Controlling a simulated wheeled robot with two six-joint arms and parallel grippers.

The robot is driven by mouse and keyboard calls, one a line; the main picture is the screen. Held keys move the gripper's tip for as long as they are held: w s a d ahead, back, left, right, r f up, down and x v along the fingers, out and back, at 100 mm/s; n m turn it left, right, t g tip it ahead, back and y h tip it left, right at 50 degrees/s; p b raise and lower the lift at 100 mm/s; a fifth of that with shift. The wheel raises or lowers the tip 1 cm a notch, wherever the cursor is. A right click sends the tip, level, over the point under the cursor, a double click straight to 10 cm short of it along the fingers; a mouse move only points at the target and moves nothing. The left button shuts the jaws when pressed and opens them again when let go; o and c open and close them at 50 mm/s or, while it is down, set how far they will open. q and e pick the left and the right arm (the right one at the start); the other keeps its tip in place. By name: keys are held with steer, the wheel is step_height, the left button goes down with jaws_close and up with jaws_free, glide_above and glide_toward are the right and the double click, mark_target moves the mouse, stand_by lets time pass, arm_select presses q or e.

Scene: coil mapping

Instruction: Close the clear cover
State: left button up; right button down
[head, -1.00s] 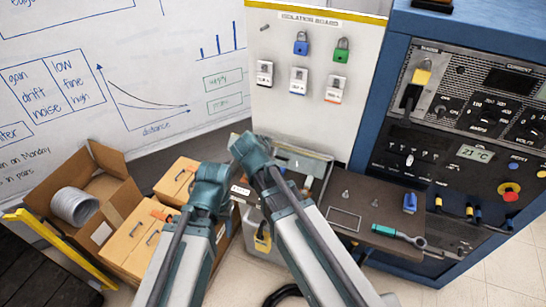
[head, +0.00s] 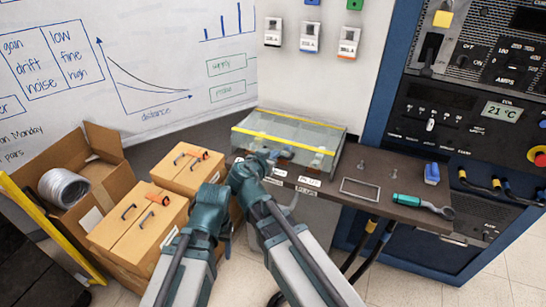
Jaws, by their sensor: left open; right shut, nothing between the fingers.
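The clear cover (head: 290,128) is a see-through lid with yellow strips along its edges. It lies nearly flat over the clear box at the back left of the dark bench (head: 385,180). I cannot tell whether its front edge fully touches the box. My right gripper (head: 272,156) is shut and empty at the front left of the cover, partly hidden by its own wrist. I cannot tell whether it touches the cover. My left gripper (head: 227,240) is open and empty, pointing down in front of the bench's left end.
Cardboard boxes (head: 137,222) and an open carton with a grey coil (head: 63,188) stand at left. A blue instrument rack (head: 480,120) stands behind.

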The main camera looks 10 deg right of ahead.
steer(key=shift+s+a+f+b, duration=0.1)
steer(key=shift+f+b, duration=0.95)
steer(key=shift+f, duration=0.25)
steer(key=shift+s+f+b, duration=0.1)
steer(key=shift+f+b, duration=0.95)
steer(key=shift+f, duration=0.25)
